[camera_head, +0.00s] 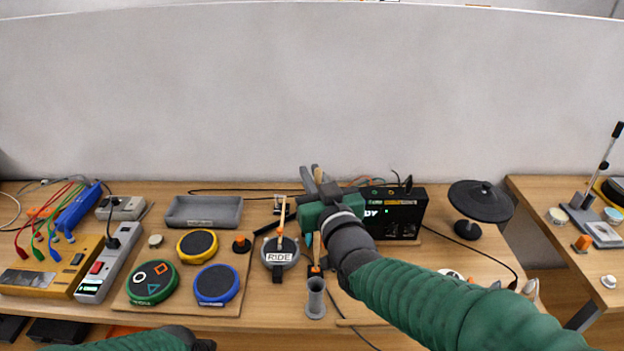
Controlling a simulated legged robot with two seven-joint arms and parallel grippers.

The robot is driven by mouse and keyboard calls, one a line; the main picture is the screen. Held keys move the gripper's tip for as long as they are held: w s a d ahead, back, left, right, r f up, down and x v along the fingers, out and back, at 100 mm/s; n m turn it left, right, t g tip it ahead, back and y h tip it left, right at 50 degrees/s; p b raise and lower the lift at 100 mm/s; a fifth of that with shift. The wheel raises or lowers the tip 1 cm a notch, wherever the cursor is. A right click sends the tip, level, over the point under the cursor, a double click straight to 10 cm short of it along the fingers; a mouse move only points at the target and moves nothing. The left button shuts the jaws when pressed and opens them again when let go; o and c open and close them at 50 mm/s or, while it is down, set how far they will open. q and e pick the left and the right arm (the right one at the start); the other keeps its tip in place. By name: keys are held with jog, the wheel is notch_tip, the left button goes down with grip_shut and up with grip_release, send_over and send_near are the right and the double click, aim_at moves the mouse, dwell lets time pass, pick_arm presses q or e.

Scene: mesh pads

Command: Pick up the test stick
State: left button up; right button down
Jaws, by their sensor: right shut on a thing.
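My right gripper (313,178) is shut on the test stick, a pale wooden stick (318,174) whose upper part shows between the grey fingers. A pale length (316,246) shows below the gripper and looks like the same stick, roughly upright. The gripper hides the part between. Below it stands a grey tube holder (316,298); I cannot tell whether the stick's lower end touches anything. Another pale stick (283,214) stands by the round grey pad marked RIDE (280,256). Of my left arm only the sleeve and dark wrist show at the bottom edge.
A board with green (152,282), yellow (197,243) and blue-rimmed (217,284) pads lies left of centre. A grey tray (203,211) is behind it. A black box (405,212) and black cymbal-like pad (480,201) stand to the right. Power strip and cables lie left.

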notch_tip(320, 180, up, 14)
jog(key=p, duration=0.8)
jog(key=shift+p, duration=0.4)
